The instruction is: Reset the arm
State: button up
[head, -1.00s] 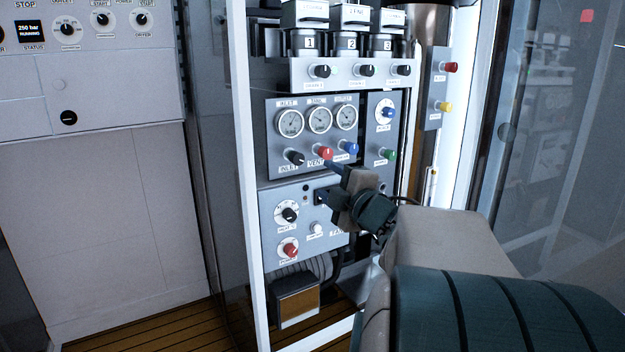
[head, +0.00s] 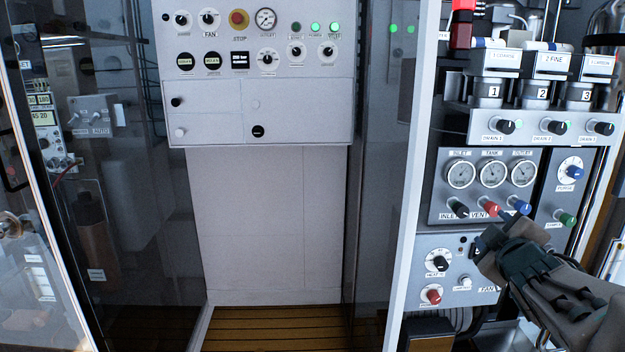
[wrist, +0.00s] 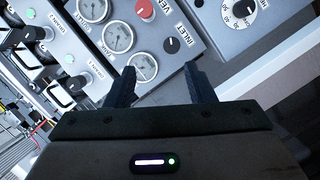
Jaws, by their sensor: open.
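My gripper (head: 504,216) is in front of the grey fill panel (head: 440,185), just below the row of black, red and blue knobs in the head view. In the wrist view its two dark fingers (wrist: 159,72) stand apart with nothing between them. Behind them are the round gauges (wrist: 117,37), the black inlet knob (wrist: 171,45) and the red vent knob (wrist: 145,10). In the head view the red vent knob (head: 492,209) and blue knob (head: 520,206) are close to the fingertips. I cannot tell whether a finger touches a knob. My arm comes from the lower right.
Numbered filter housings (head: 541,92) with drain knobs sit above the gauges. The fan controls (head: 438,262) are below. A white frame post (head: 407,200) edges the panel on the left. A control cabinet (head: 258,75) and glass-fronted enclosure (head: 125,200) stand farther left. Open floor (head: 275,328) lies between.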

jog(key=s+a+r+m+g+y+p, duration=0.1)
jog(key=s+a+m+g+p, duration=0.3)
jog(key=s+a+p, duration=0.5)
jog(key=s+a+r+m+g+y+p, duration=0.2)
jog(key=s+a+m+g+p, duration=0.3)
jog(key=s+a+g+p, duration=0.4)
jog(key=shift+s+a+y+p, duration=0.35)
jog(key=shift+a+y+p, duration=0.15)
jog(key=shift+p, duration=0.15)
